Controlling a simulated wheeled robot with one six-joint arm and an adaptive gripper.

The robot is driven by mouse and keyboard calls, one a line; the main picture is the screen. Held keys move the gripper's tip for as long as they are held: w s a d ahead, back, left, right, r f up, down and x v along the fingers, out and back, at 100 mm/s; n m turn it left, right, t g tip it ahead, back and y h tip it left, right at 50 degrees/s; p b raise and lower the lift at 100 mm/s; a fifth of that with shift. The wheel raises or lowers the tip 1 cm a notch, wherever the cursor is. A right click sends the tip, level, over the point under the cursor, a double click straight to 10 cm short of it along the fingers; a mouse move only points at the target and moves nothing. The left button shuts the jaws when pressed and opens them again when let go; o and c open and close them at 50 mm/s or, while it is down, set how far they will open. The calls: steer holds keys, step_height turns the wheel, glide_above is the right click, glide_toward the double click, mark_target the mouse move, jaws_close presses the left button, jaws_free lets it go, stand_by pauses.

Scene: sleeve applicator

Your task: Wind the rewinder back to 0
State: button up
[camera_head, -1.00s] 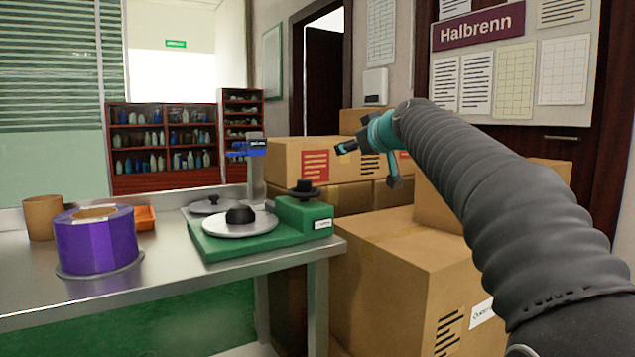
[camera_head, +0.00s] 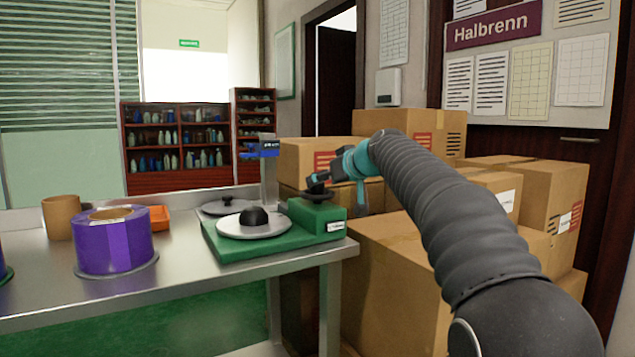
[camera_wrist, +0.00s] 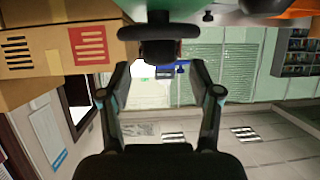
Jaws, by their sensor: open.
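A green machine base (camera_head: 268,243) stands at the right end of the metal table. It bears a pale disc (camera_head: 238,232) with a black hub (camera_head: 254,216). A green block (camera_head: 316,216) at its right carries a black knob, partly hidden by my gripper in the head view. A post holds a small dark and blue display (camera_head: 263,148); its reading is too small to tell. My gripper (camera_head: 322,181) is beside the knob's top, open and empty. In the wrist view my gripper (camera_wrist: 162,68) has its fingers spread, with the black knob (camera_wrist: 160,32) ahead between them, apart from both.
A purple roll (camera_head: 115,243) stands on the table (camera_head: 185,295) at left, with part of another at the picture's edge. A brown cup (camera_head: 61,216) and an orange tray (camera_head: 159,217) are behind it. Stacked cardboard boxes (camera_head: 395,285) fill the space right of the table.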

steer(key=shift+x, duration=1.95)
steer(key=c, duration=1.2)
